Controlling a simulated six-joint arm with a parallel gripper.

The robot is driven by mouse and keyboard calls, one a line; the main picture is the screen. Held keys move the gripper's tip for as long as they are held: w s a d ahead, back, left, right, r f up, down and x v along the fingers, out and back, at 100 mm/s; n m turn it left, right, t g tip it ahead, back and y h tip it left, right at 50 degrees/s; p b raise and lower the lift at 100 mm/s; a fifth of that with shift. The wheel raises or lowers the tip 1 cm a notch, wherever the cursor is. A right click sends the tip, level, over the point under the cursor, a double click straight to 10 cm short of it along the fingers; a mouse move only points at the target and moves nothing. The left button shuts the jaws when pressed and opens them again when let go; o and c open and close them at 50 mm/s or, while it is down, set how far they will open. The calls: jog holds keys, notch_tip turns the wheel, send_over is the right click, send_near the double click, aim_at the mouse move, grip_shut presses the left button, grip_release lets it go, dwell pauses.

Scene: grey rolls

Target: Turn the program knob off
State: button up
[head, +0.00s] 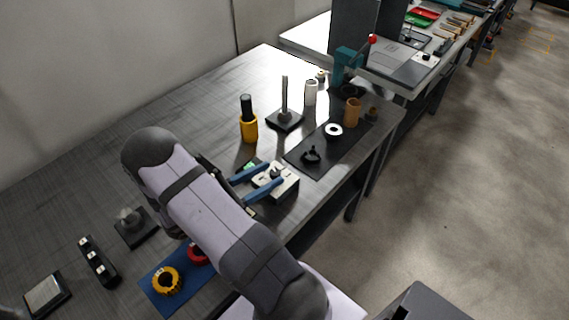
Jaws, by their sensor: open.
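A small light-grey box (287,190) stands near the front edge of the dark table. A small dark knob (277,172) shows on its top; which way it points is too small to tell. My gripper (274,173) has two blue fingers that reach right from behind my arm. They are apart, one on the far side of the knob and one on the near side. Whether they touch the knob or the box cannot be told. My forearm hides the rest of the gripper and part of the table.
A yellow-based black cylinder (249,125), a post on a base (285,115) and a white cylinder (310,93) stand behind. A blue mat (150,282) with yellow and red rings lies front left. The far-left tabletop is clear.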

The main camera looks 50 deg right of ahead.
aim_at(287, 172)
jog(key=shift+p+x, duration=0.95)
jog(key=shift+x, duration=2.65)
jog(key=shift+c, duration=0.3)
jog(key=c, duration=1)
